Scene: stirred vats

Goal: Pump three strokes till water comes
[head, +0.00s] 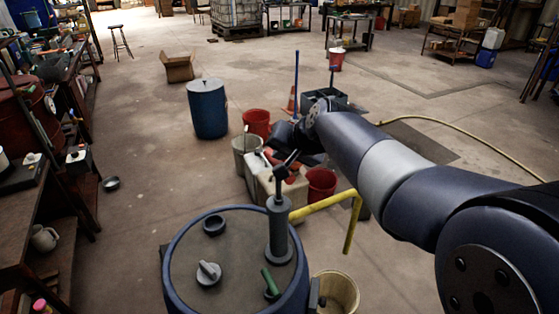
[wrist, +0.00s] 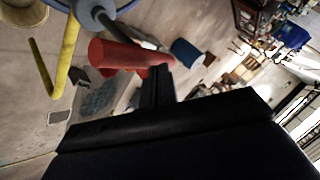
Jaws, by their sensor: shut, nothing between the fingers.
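A grey hand pump (head: 278,230) stands upright on the lid of a blue vat (head: 175,275). Its yellow spout (head: 325,206) runs right and bends down above a tan bucket (head: 338,290). No water shows at the spout's end. In the wrist view the pump's red handle grip (wrist: 115,54) lies across the picture, with the yellow spout (wrist: 68,55) to its left. My gripper (wrist: 157,82) is shut and empty, its fingertips close to the end of the red grip; I cannot tell whether they touch. In the head view my wrist hides much of the gripper behind the pump.
A dark round cap (head: 214,225), a grey knob (head: 208,273) and a green lever (head: 271,282) sit on the vat lid. Red buckets (head: 321,185) and containers crowd behind the pump. A blue barrel (head: 207,108) stands farther back. Shelves line the left; open floor lies between.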

